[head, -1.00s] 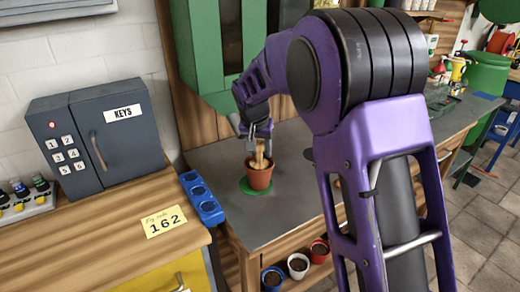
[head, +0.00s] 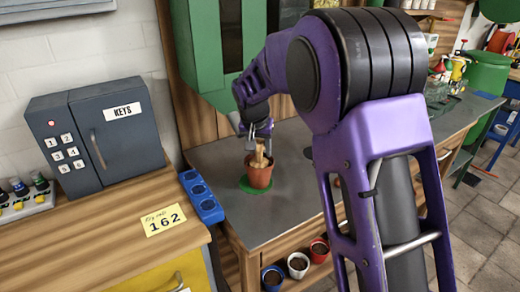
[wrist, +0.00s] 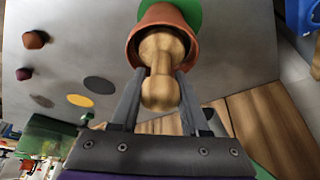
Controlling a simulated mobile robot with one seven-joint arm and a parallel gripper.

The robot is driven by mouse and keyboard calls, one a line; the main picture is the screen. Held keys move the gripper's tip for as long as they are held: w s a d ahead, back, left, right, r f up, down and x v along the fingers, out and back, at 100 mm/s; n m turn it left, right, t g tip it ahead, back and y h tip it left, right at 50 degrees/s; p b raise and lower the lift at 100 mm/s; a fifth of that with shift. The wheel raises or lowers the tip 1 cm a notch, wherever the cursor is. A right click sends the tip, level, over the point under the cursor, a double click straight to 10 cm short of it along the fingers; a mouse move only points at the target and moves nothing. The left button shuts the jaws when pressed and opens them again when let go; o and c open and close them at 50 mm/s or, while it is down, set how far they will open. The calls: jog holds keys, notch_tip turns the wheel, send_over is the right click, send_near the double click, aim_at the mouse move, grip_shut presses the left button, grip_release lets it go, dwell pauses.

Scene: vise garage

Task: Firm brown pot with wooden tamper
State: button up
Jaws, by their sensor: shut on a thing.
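The brown terracotta pot (head: 259,175) stands on a green disc (head: 255,189) on the grey bench top. In the wrist view the pot (wrist: 134,47) is at top centre with its opening toward me. The wooden tamper (wrist: 159,92) has a rounded knob and a thick body; its far end is inside the pot mouth, so its contact with the contents is hidden. It also shows above the pot in the head view (head: 260,158). My gripper (wrist: 158,84) is shut on the tamper, one finger on each side of it. In the head view my gripper (head: 260,137) is just above the pot.
A blue tray (head: 207,208) lies at the bench's left edge, beside a keypad key box (head: 98,135). Blue, white (head: 298,265) and red pots sit on the shelf below. Grey (wrist: 98,84) and yellow (wrist: 79,100) discs lie on the bench. A green cabinet (head: 215,45) hangs behind.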

jog(key=shift+f, duration=0.15)
jog(key=shift+r+p, duration=2.4)
jog(key=shift+r, duration=1.2)
jog(key=shift+r+p, duration=1.9)
jog(key=shift+r, duration=1.05)
